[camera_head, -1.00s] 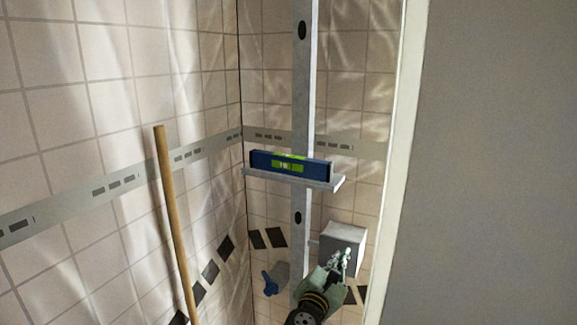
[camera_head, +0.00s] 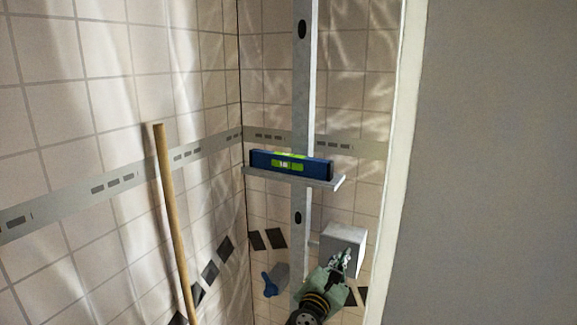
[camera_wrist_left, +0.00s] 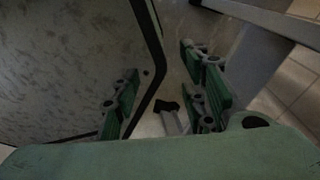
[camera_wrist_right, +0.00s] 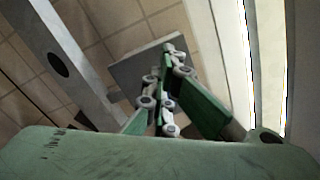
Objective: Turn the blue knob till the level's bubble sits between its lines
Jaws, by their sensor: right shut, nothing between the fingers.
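The blue knob (camera_head: 270,284) sticks out to the left of a small grey block low on the tiled wall. The blue level (camera_head: 260,160) lies on a narrow grey shelf (camera_head: 322,184) fixed to a vertical metal rail; its green vial (camera_head: 287,164) faces me, but the bubble is too small to place against its lines. My right gripper (camera_head: 341,262) is shut and empty, in front of a grey box, to the right of the knob and apart from it. It also shows shut in the right wrist view (camera_wrist_right: 166,95). My left gripper (camera_wrist_left: 160,100) is open and empty, seen only in the left wrist view.
The metal rail (camera_head: 302,90) runs up the wall between knob and right gripper. The grey box (camera_head: 343,238) is right of the rail. A wooden pole (camera_head: 168,210) leans at the left. A pale edge and grey wall (camera_head: 490,160) close off the right.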

